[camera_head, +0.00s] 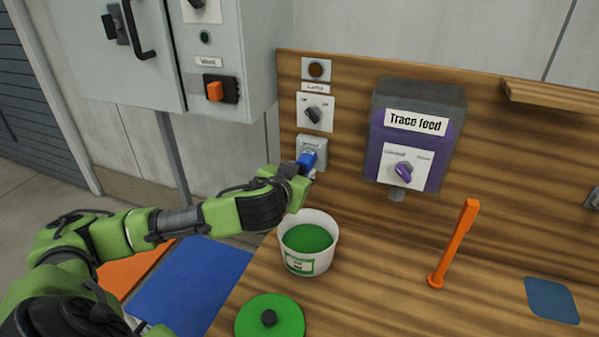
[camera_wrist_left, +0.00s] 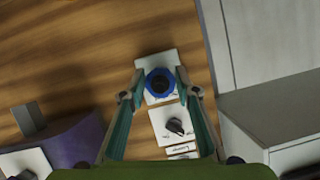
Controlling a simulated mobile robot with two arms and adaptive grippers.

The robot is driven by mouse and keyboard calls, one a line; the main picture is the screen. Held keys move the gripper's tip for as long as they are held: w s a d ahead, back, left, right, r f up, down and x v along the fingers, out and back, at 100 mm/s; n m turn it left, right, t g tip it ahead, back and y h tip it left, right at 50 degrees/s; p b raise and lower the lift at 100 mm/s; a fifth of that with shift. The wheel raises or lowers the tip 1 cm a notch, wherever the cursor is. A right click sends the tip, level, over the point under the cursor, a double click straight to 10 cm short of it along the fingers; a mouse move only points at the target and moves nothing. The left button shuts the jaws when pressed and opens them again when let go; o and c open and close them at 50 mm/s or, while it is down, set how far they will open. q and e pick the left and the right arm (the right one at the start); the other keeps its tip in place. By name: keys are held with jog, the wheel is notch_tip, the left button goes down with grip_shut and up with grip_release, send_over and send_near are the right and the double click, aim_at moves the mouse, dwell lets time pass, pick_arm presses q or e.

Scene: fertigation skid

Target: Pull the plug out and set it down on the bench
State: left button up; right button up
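The blue plug (camera_head: 307,159) sits in a pale socket plate (camera_head: 318,143) on the wooden back panel. In the left wrist view the round blue plug (camera_wrist_left: 159,82) lies between my fingertips, in front of its white plate. My left gripper (camera_head: 304,171) is at the plug, its fingers on either side of it. In the left wrist view my left gripper (camera_wrist_left: 160,78) looks open, with a narrow gap on each side of the plug. The wooden bench (camera_head: 375,280) is below and to the right. My right gripper is not in view.
A white tub with green contents (camera_head: 307,240) stands on the bench below my left gripper. A green lid (camera_head: 270,318), an orange upright handle (camera_head: 455,243) and a blue mat (camera_head: 551,300) are also there. A purple feed box (camera_head: 416,135) hangs right of the socket. A grey cabinet (camera_head: 245,45) is upper left.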

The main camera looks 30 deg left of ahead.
pick_arm(q)
jog(key=shift+c, duration=1)
jog(key=shift+f, duration=0.15)
jog(key=shift+s+d, duration=0.1)
jog(key=shift+s, duration=0.1)
jog(key=shift+s+d, duration=0.1)
jog(key=shift+s, duration=0.45)
jog(key=shift+s+d, duration=0.25)
jog(key=shift+s, duration=0.85)
jog(key=s, duration=0.3)
jog(key=shift+d, duration=0.35)
